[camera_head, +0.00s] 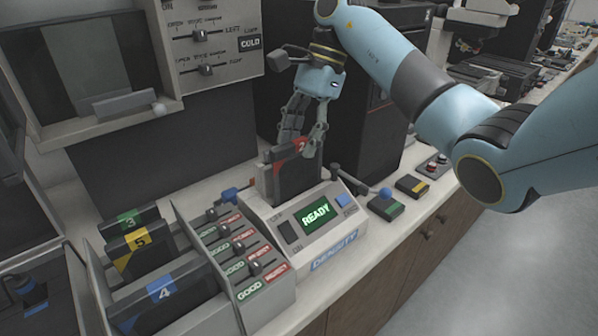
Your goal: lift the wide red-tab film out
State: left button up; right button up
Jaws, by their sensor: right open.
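The red-tab film (297,178) is a dark, flat cassette standing upright in the back of the density unit (308,236). Its red tab with a number is at its top edge, partly covered by the fingers. My right gripper (303,138) points down at the top of the film, its fingers open around or just beside the tab. I cannot tell whether they touch it. The unit's green screen reads READY. My left gripper is not in view.
Films with green (130,220), yellow (150,246) and blue (166,296) tabs stand in a rack at the left. A GOOD/REJECT switch panel (240,255) sits beside the unit. A black machine (355,130) stands behind. Small button boxes (386,207) line the counter to the right.

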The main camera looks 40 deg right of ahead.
jog(key=shift+f+b, duration=0.15)
jog(key=shift+b, duration=0.2)
jog(key=shift+c, duration=0.2)
grip_shut()
